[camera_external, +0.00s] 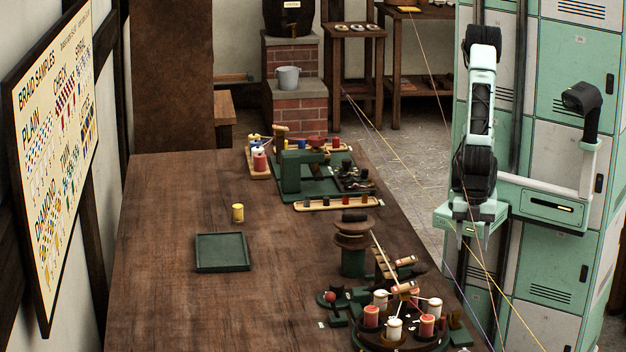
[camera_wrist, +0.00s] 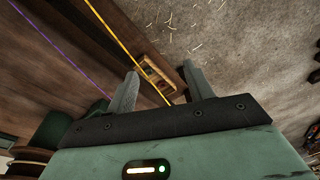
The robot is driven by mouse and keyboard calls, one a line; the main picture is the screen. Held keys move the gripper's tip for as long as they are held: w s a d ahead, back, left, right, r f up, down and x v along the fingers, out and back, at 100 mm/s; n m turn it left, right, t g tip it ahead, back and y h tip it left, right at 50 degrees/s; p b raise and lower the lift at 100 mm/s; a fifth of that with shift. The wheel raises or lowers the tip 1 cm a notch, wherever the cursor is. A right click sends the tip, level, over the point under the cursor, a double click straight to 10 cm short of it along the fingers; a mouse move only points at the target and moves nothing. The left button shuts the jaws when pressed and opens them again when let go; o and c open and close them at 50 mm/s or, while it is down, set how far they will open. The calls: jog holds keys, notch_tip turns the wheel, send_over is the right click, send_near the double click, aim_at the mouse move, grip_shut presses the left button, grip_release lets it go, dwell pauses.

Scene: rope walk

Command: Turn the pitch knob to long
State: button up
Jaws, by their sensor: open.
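I cannot pick out a knob marked for pitch or a "long" mark in either view. A bobbin machine (camera_external: 384,347) with red and white bobbins stands at the table's near right. A small red ball (camera_external: 330,296) sits on a dark green piece at its left; I cannot tell whether it is a knob. My gripper (camera_external: 468,248) is right of the table edge, apart from the machine and pointing down. In the wrist view its two fingers (camera_wrist: 160,72) are spread, with nothing held between them.
A green press-like device (camera_external: 302,172) stands on the table's far part. A dark green tray (camera_external: 222,267) and a yellow spool (camera_external: 238,213) lie on the left, with clear wood around. Yellow and purple cords (camera_external: 400,150) stretch near my arm. Lockers (camera_external: 560,120) stand behind it.

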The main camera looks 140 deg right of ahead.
jog(key=w+d+r+m+p, duration=0.2)
jog(key=w+d+r+p, duration=0.2)
jog(key=r+p, duration=0.35)
jog(key=w+d+r+m+p, duration=0.3)
jog(key=w+d+r+p, duration=0.1)
jog(key=r+p, duration=0.35)
jog(key=w+d+r+m+p, duration=0.2)
jog(key=w+d+r+p, duration=0.25)
jog(key=r+p, duration=0.3)
jog(key=m+g, duration=0.1)
jog(key=m, duration=0.9)
send_over(337, 284)
notch_tip(337, 284, down, 7)
jog(key=shift+h, duration=0.4)
notch_tip(337, 284, down, 17)
jog(key=p, duration=0.4)
jog(key=c, duration=1)
